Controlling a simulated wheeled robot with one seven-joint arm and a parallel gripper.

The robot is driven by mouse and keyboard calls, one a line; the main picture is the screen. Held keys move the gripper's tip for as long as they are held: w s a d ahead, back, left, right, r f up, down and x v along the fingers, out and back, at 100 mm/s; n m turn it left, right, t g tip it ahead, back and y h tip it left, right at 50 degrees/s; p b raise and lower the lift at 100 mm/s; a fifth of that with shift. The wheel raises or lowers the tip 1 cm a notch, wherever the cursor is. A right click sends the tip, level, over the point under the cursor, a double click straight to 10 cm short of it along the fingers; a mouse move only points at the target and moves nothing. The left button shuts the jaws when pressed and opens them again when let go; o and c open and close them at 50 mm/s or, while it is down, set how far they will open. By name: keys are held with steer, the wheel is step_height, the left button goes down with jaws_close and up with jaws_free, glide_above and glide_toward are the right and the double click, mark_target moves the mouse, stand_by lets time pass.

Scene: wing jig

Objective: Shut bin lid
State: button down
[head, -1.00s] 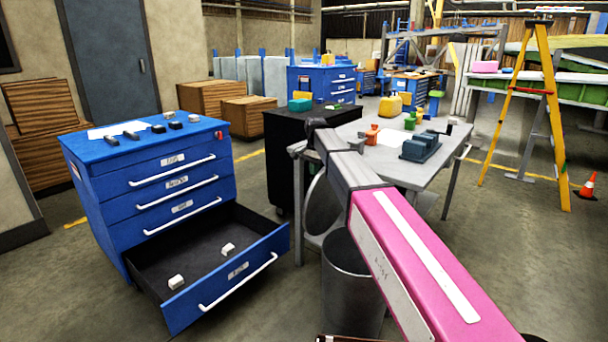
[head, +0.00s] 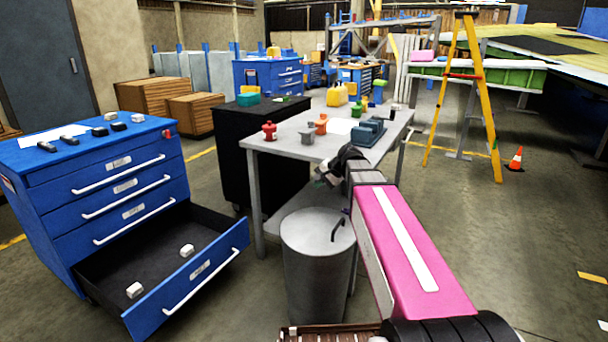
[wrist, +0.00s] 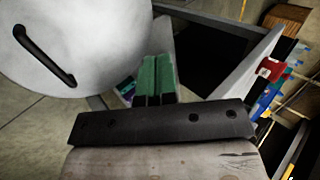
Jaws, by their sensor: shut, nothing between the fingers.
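The bin (head: 315,285) is a grey metal cylinder standing on the floor in front of the grey table. Its round grey lid (head: 305,232) lies across the top, looking flat on the rim, with a dark bar handle (head: 339,228) on its right side. The inside of the bin is hidden. The lid (wrist: 95,30) and its handle (wrist: 42,55) also fill the upper left of the wrist view. My gripper (head: 324,177) is above and behind the lid, near the table's front edge. Its green-padded fingers (wrist: 155,72) are shut and empty, apart from the handle.
The grey table (head: 285,148) carries a red part, an orange part, a blue block and other items. A blue drawer cabinet (head: 60,215) stands left, with its bottom drawer (head: 165,265) pulled out toward the bin. Open floor (head: 500,250) lies on the right.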

mark_target(338, 225)
steer(key=s+d+f+t+y, duration=0.1)
steer(key=d+f, duration=0.2)
steer(key=f, duration=0.1)
steer(key=s+d+f+t+y, duration=0.1)
steer(key=s+d+f+y, duration=0.1)
steer(key=f, duration=0.3)
steer(key=s+d+f+t+y, duration=0.1)
steer(key=s+d+f+y, duration=0.1)
steer(key=d+f, duration=0.2)
steer(key=shift+s+f, duration=0.1)
steer(key=shift+f, duration=0.1)
steer(key=shift+s+d+f, duration=0.1)
steer(key=shift+d+f, duration=0.05)
steer(key=shift+f, duration=0.4)
steer(key=shift+s+d+f, duration=0.1)
steer(key=shift+f, duration=0.4)
